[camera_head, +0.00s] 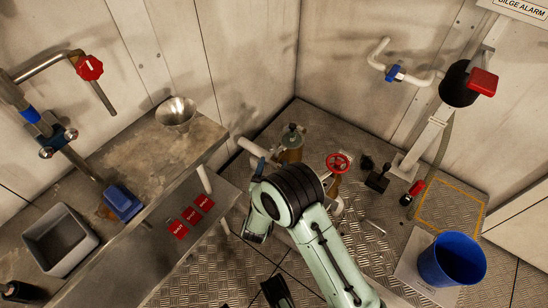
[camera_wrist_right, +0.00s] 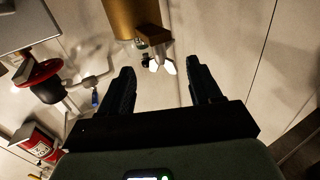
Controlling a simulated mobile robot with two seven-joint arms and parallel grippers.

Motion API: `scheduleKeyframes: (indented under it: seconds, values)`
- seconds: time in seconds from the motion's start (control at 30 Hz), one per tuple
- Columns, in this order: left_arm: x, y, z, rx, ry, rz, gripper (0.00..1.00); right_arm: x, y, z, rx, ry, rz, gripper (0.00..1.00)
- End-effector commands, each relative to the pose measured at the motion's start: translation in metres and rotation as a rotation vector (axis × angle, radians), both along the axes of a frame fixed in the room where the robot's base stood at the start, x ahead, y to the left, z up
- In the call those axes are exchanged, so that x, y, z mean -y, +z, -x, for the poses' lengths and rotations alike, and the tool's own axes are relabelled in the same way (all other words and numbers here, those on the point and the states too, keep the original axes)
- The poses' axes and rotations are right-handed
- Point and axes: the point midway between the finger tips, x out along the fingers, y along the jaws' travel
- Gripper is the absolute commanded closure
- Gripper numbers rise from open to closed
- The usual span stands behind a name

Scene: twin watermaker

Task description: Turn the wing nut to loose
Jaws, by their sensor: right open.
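The wing nut (camera_wrist_right: 160,65) shows in the right wrist view as a small bright piece with spread wings, at the end of a brass cylinder (camera_wrist_right: 133,18). My right gripper (camera_wrist_right: 160,78) is open, with its two black fingers apart. In this view the wing nut lies between and slightly beyond the fingertips, and nothing is held. I cannot tell the exact depth between them. In the head view my right arm reaches to a brass fitting (camera_head: 291,150) near the corner. The arm hides the fingers there, and I cannot make out the wing nut.
A red handwheel (camera_head: 338,163) stands close to the right of my arm. A bench (camera_head: 150,160) with a funnel (camera_head: 176,113) is at left. A blue bucket (camera_head: 452,260) stands at right. A blue-handled pipe (camera_head: 394,73) is on the wall.

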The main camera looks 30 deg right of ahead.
Motion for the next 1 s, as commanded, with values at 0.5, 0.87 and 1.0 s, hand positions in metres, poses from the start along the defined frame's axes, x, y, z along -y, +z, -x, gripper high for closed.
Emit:
scheduleKeyframes:
  seconds: [0.5,0.87,1.0]
  values:
    - [-0.003,-0.015,0.021,-0.069,0.006,0.004,0.57,0.03,0.0,-0.031,-0.001,0.002,0.001,0.37]
    - [-0.003,-0.014,0.02,-0.068,0.005,0.004,0.57,0.03,0.0,-0.031,-0.001,0.002,-0.001,0.88]
    - [-0.003,-0.014,0.019,-0.064,0.005,0.004,0.57,0.03,0.0,-0.031,-0.001,0.007,0.001,0.88]
